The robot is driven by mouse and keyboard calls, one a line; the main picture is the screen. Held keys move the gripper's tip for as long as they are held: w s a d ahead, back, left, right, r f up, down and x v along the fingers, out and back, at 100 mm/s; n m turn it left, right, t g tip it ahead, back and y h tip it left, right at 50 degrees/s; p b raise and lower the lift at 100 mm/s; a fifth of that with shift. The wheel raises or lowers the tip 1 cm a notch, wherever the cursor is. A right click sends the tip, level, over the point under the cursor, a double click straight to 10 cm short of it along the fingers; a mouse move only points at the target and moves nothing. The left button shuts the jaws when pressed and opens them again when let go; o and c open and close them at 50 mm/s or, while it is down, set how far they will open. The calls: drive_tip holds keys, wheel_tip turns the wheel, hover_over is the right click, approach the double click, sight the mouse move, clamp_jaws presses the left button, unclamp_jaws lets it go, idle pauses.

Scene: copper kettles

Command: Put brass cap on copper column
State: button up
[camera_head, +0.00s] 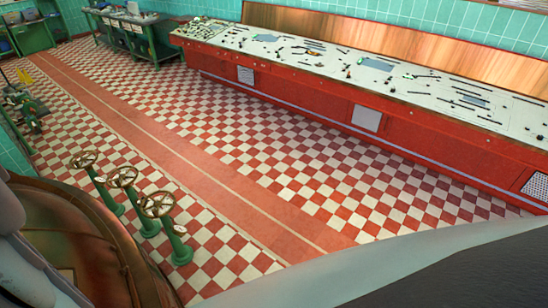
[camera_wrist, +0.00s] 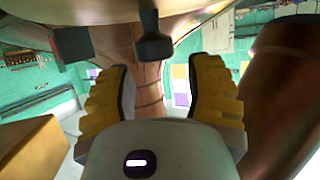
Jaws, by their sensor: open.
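My gripper (camera_wrist: 162,68) shows in the wrist view with its two yellow ribbed fingers spread apart. It is open, and nothing is clearly held between them. A brown copper column (camera_wrist: 149,92) with faint bands shows in the gap between the fingers; I cannot tell how far beyond them it stands. A wide copper cylinder (camera_wrist: 286,88) fills the right side of the wrist view. I cannot make out the brass cap for certain in either view. My gripper is not seen in the head view.
In the head view, a large copper kettle (camera_head: 75,245) stands at lower left, beside several brass handwheels (camera_head: 122,177) on green posts. A long red control desk (camera_head: 330,95) runs along the back. The checkered floor (camera_head: 270,155) between is clear. A tan block (camera_wrist: 32,147) is at lower left in the wrist view.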

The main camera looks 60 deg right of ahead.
drive_tip(key=shift+d+r+b, duration=0.2)
drive_tip(key=shift+b, duration=0.25)
drive_tip(key=shift+s+d, duration=0.2)
drive_tip(key=shift+b+v, duration=0.9)
drive_tip(key=shift+v, duration=0.45)
drive_tip(key=b+v, duration=0.4)
drive_tip(key=v, duration=0.4)
drive_tip(key=shift+d+r, duration=0.15)
drive_tip(key=shift+r, duration=0.05)
